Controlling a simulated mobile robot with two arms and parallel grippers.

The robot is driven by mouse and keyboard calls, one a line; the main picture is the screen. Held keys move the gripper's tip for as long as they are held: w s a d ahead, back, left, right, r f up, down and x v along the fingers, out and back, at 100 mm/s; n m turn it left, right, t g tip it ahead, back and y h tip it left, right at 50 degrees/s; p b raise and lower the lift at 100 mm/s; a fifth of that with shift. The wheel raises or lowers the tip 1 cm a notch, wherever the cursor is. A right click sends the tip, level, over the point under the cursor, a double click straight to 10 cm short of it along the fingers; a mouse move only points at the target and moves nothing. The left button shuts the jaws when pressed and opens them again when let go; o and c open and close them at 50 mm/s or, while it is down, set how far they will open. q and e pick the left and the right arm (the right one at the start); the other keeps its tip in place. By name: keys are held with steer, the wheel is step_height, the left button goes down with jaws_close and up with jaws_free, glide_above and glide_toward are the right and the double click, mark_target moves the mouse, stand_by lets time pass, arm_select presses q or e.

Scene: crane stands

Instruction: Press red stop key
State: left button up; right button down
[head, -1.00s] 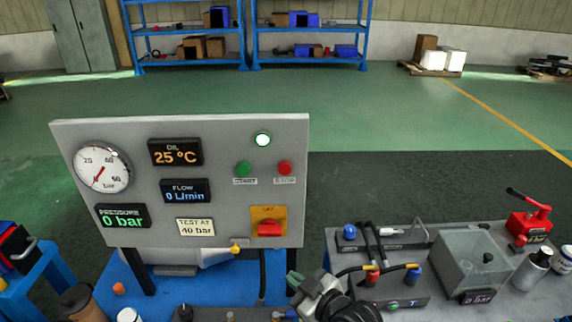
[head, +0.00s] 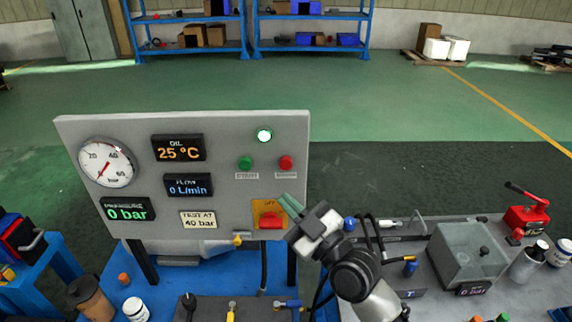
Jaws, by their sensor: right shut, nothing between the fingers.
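The red stop key (head: 286,163) is a round button at the upper right of the grey control panel (head: 230,135), above a small label. The green start key (head: 245,163) is to its left. My right gripper (head: 287,203) is shut and empty. Its greenish fingertips point up and left, below the stop key and beside the red rotary switch (head: 270,220) on its yellow plate. The tips appear apart from the stop key; whether they touch the panel I cannot tell. My left gripper is not in view.
A white lamp (head: 264,135) glows above the keys. A gauge (head: 107,162) and displays reading 25 °C, 0 L/min and 0 bar fill the panel's left. A bench with a grey box (head: 467,254) and hoses stands at right. The space above the panel is clear.

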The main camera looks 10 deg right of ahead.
mark_target(286, 163)
steer(key=shift+w, duration=0.1)
steer(key=shift+w+d+b, duration=0.3)
steer(key=shift+w+b, duration=0.4)
steer(key=shift+w, duration=0.7)
steer(key=shift+w+d+b, duration=0.25)
steer(key=shift+w+b, duration=0.4)
steer(key=shift+w, duration=0.8)
steer(key=shift+w+d+b, duration=0.3)
steer(key=shift+w+b, duration=0.4)
steer(key=shift+w, duration=0.7)
steer(key=shift+w, duration=0.15)
steer(key=shift+w+d+b, duration=0.1)
steer(key=shift+w+b, duration=0.15)
steer(key=shift+b, duration=0.1)
steer(key=shift+w+d+b, duration=0.1)
steer(key=shift+w+b, duration=0.3)
steer(key=shift+w, duration=0.1)
steer(key=shift+s, duration=0.2)
steer(key=shift+s+p, duration=0.6)
steer(key=shift+s, duration=0.15)
